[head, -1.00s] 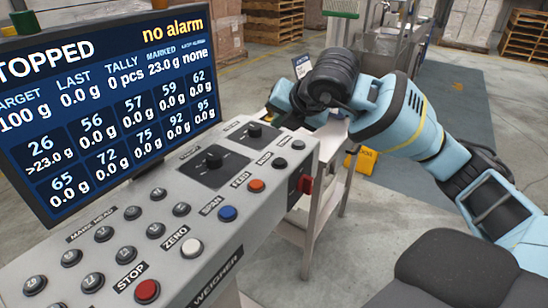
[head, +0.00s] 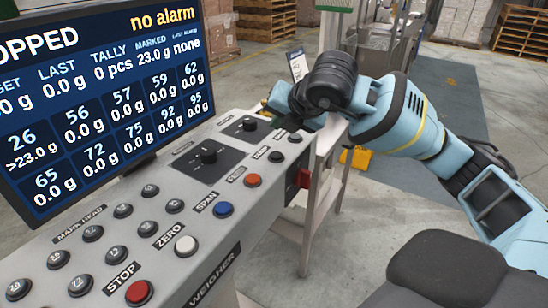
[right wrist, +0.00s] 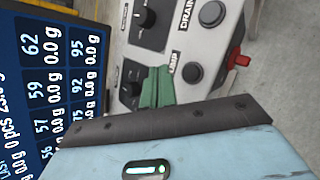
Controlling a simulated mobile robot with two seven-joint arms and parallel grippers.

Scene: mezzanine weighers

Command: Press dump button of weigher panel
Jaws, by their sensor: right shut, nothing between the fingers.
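The weigher panel (head: 190,235) is a grey sloped console with labelled buttons. Its dump button (head: 276,156) is a dark round button between the orange feed button (head: 252,180) and the dark drain button (head: 295,137). In the right wrist view the dump button (right wrist: 193,72) shows to the right of my right gripper's green fingertips (right wrist: 157,88), which are shut and empty. They cover the start of the dump label. Whether they touch the panel I cannot tell. In the head view the right gripper (head: 268,105) is largely hidden by its wrist, near the panel's far end. My left gripper is out of view.
A screen (head: 100,95) reading stopped and no alarm stands behind the panel. Two black rotary knobs (head: 208,154) sit near the dump button. A red stop button (head: 139,293) is at the near end.

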